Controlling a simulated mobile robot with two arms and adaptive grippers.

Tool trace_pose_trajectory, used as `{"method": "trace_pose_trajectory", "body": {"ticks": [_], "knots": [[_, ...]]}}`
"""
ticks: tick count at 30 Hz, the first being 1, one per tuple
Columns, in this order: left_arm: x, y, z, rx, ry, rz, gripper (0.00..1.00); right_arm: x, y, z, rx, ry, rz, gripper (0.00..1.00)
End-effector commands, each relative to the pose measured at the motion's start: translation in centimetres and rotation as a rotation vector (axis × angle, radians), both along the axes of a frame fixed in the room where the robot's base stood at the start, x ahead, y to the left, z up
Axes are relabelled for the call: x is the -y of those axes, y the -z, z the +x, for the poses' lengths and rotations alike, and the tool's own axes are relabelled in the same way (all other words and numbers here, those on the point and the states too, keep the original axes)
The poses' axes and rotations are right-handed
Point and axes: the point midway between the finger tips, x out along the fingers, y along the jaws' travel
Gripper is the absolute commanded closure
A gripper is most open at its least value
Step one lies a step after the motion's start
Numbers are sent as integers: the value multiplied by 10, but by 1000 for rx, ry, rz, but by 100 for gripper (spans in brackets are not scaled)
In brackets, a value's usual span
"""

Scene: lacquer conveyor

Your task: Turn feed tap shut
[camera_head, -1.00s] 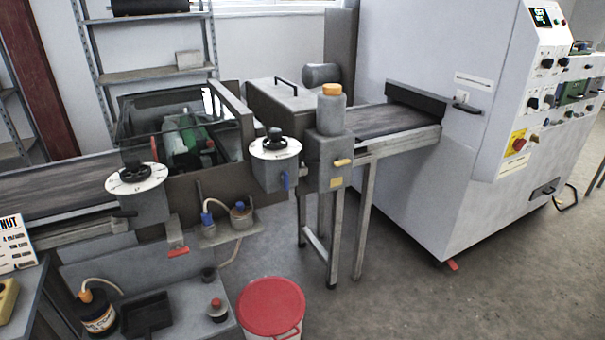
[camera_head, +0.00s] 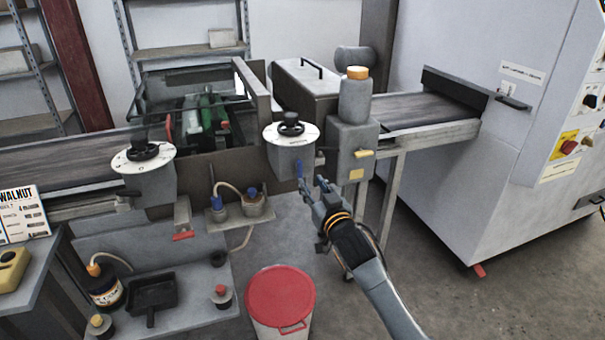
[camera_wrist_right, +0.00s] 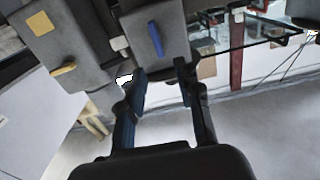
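Three small tap-like handles show, and I cannot tell by label which one is the feed tap. A blue handle (camera_head: 300,169) hangs down on the front of the right dial box (camera_head: 291,155). A yellow handle (camera_head: 363,153) sticks out sideways from the block under the grey bottle. A red handle (camera_head: 183,236) is lower left. My right gripper (camera_head: 319,186) is just below and right of the blue handle. In the right wrist view its fingers (camera_wrist_right: 161,72) are open and empty, and the blue handle (camera_wrist_right: 155,39) is just beyond the fingertips, apart from them. My left gripper is out of view.
A grey bottle with an orange cap (camera_head: 356,98) stands above the yellow handle. A red-lidded bucket (camera_head: 281,296) stands on the floor below. Small blue-capped jars (camera_head: 253,205) sit on a shelf left of the gripper. Open floor lies to the right.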

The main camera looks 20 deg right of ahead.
Motion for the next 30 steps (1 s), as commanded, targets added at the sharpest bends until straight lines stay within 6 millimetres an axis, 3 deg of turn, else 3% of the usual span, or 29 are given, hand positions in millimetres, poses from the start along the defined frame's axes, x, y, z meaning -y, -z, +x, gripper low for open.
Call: {"method": "trace_pose_trajectory", "body": {"ticks": [1,6,13,19,28,30], "knots": [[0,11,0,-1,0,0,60,0,3,11,3,1,-2,66],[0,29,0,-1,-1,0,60,-1,4,43,2,1,-1,66],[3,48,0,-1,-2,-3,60,-2,3,76,1,1,-1,66],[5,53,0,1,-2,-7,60,-3,2,88,-1,0,0,66],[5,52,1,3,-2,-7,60,-3,0,89,-1,0,0,66],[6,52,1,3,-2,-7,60,-3,0,89,-1,0,0,80]]}}
